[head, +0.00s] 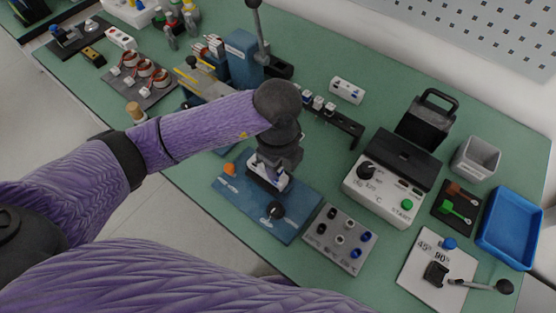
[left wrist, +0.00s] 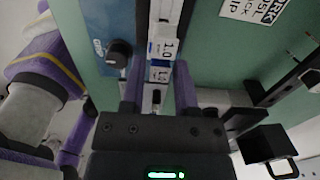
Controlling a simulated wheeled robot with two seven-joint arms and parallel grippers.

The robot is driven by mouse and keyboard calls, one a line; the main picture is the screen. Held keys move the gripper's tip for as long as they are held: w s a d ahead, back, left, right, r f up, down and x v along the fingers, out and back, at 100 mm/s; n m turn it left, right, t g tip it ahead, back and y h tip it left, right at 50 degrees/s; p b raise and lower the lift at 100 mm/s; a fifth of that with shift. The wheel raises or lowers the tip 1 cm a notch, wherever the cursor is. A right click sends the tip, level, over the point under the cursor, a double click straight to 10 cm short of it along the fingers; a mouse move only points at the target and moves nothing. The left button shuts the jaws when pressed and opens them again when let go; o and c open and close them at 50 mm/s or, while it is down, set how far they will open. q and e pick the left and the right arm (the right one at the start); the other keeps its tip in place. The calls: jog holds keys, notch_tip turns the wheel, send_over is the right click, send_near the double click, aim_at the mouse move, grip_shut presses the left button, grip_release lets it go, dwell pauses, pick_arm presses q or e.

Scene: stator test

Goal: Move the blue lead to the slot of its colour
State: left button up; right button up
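My left gripper (head: 268,178) points down over a blue plate (head: 296,222) with an orange knob and a black knob. In the left wrist view its two fingers (left wrist: 160,85) stand apart on either side of a white labelled piece (left wrist: 162,48) on that plate; no grip on it is clear. A grey box (head: 324,249) stands just right of the plate, with white, dark and blue round fittings on top. Two blue fittings (head: 364,237) sit at its right side. I cannot tell which item is the blue lead. My right gripper is out of view.
Right of the grey box are a white control unit (head: 376,187), a white angle plate (head: 424,265) and a blue tray (head: 511,229). A black rack (head: 345,127) and a blue press (head: 241,55) stand behind my gripper. Some green mat (head: 312,165) is bare beside it.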

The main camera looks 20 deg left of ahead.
pick_arm(q)
jog(key=o, duration=0.3)
notch_tip(320, 180, up, 9)
jog(key=p, duration=0.3)
jog(key=shift+r, duration=0.45)
